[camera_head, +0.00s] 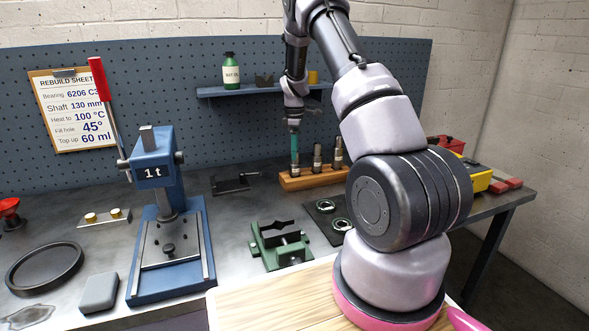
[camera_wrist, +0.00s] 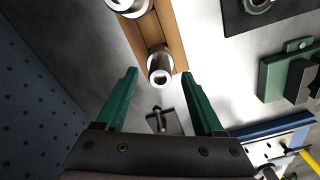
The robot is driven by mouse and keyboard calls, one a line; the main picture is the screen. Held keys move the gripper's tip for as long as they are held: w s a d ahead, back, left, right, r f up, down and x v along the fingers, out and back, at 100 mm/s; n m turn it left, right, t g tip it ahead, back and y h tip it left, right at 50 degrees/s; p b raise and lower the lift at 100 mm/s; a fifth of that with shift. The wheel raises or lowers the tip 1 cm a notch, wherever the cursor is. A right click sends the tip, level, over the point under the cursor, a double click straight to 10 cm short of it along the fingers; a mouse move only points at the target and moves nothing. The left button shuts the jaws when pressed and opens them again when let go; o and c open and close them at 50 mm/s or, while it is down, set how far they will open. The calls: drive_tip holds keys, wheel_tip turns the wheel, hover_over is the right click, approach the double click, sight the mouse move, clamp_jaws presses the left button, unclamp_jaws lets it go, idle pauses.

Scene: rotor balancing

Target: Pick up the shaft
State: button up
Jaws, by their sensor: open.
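Several metal shafts stand upright in a wooden rack (camera_head: 310,181) at the back of the bench: a left one (camera_head: 295,168), a middle one (camera_head: 317,158) and a right one (camera_head: 338,156). My gripper (camera_head: 294,152) points down at the left shaft, its green fingers open. In the wrist view the end shaft (camera_wrist: 160,67) shows end-on, centred between the fingertips and a little beyond their line. Neither finger clearly touches it. Another shaft (camera_wrist: 130,5) is cut by the top edge. The rebuild sheet (camera_head: 72,108) reads "Shaft 130 mm".
A blue press (camera_head: 155,170) with a red lever stands at left. A green fixture (camera_head: 278,247) and a dark mat (camera_head: 322,222) with rings lie before the rack. A shelf (camera_head: 262,90) with a green bottle hangs behind my gripper. A dark stand (camera_head: 235,184) is left of the rack.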

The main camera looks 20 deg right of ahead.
wheel_tip(320, 180, down, 2)
drive_tip(key=shift+f, duration=0.1)
clamp_jaws()
